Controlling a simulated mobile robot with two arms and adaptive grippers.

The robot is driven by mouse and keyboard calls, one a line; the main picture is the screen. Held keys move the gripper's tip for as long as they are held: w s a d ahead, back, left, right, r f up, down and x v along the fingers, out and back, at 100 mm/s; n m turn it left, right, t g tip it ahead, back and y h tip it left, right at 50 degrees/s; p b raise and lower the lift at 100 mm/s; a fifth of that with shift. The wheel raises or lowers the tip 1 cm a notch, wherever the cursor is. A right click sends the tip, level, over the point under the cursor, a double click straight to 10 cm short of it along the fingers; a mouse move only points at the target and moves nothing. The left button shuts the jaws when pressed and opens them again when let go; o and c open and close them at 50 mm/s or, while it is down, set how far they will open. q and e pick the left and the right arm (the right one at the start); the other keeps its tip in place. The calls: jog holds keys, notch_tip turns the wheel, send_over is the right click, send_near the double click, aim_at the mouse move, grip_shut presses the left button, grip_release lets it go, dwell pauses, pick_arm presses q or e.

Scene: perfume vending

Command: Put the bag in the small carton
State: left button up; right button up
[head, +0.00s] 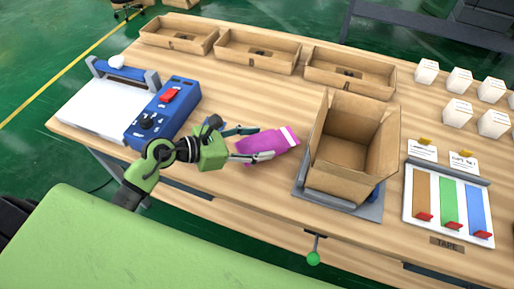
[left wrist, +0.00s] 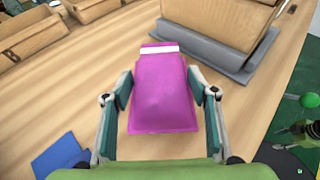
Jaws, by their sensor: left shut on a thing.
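A magenta bag (head: 268,146) with a white strip at its far end is between the fingers of my left gripper (head: 253,143). In the left wrist view the bag (left wrist: 163,95) lies between both fingers (left wrist: 163,98), its white strip pointing away from me. The left gripper is shut on it, over the table just left of the carton. The open carton (head: 341,182) stands upright on a grey platform (head: 336,203), flaps up; its visible inside is bare. A green and dark part at the lower right of the left wrist view looks like my right gripper (left wrist: 296,133), partly cut off.
Three shallow cardboard trays (head: 256,52) line the back. A blue device (head: 163,112) stands at the left. White boxes (head: 459,80) and a tape holder (head: 449,205) are at the right. A green-knobbed lever (head: 313,258) hangs at the front edge.

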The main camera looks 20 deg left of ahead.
pick_arm(q)
jog(key=shift+w+f, duration=0.1)
jog(key=shift+f, duration=1.55)
jog(key=shift+f, duration=0.15)
jog(key=o, duration=1.2)
jog(key=shift+c, duration=0.2)
